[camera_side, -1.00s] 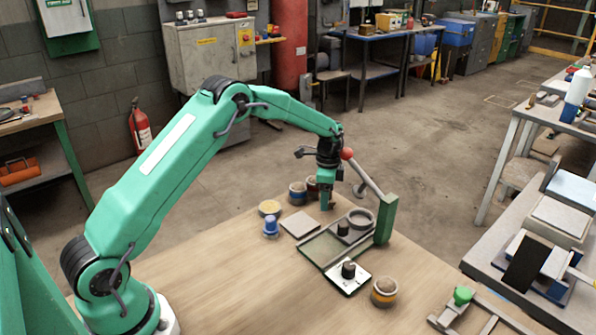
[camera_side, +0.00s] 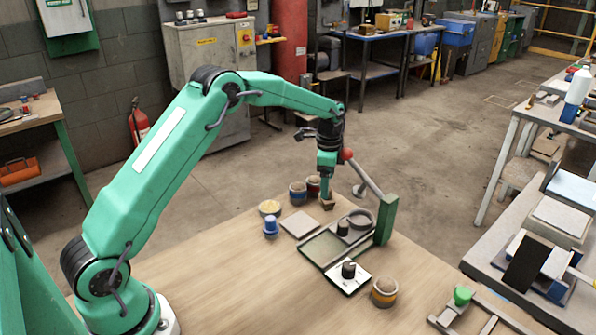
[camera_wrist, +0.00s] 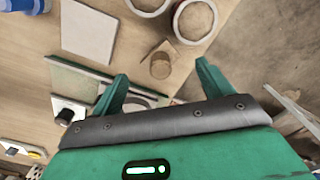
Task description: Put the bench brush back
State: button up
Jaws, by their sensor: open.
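A small brown wooden piece with a round top, probably the bench brush (camera_side: 327,204), stands on the bench under my gripper. In the wrist view the brown piece (camera_wrist: 160,64) lies ahead of and between the fingers, apart from both. Its bristles cannot be made out. My gripper (camera_side: 328,194) is above it, pointing down. In the wrist view my gripper (camera_wrist: 160,84) has its two green fingers wide apart with nothing between them.
A blue-banded pot (camera_side: 298,193) and a dark red pot (camera_side: 313,187) stand close behind. A grey plate (camera_side: 300,224) and green tray (camera_side: 318,249) lie in front. A green post (camera_side: 386,220) with a red-balled lever (camera_side: 347,155) rises at right. The front-left bench is clear.

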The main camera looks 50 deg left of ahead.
notch_tip(320, 180, up, 7)
jog(key=shift+f, duration=0.15)
jog(key=shift+r, duration=0.2)
jog(key=shift+r, duration=0.1)
dwell(0.5)
jog(key=s+d+r+n+t, duration=0.2)
jog(key=s+r+n, duration=0.1)
jog(key=s+r, duration=0.5)
jog(key=s+d+r+n+t, duration=0.1)
jog(key=s+d+r+n, duration=0.15)
jog(key=s+r, duration=0.5)
jog(key=s+d+f+n+t, duration=0.1)
jog(key=s+f+n, duration=0.1)
jog(key=s, duration=0.8)
jog(key=s+d+f+n+t, duration=0.1)
jog(key=s+f+n, duration=0.1)
jog(key=s, duration=0.8)
jog(key=shift+d+f+n+t, duration=0.2)
jog(key=shift+d+n+t, duration=0.1)
jog(key=shift+d+n, duration=0.15)
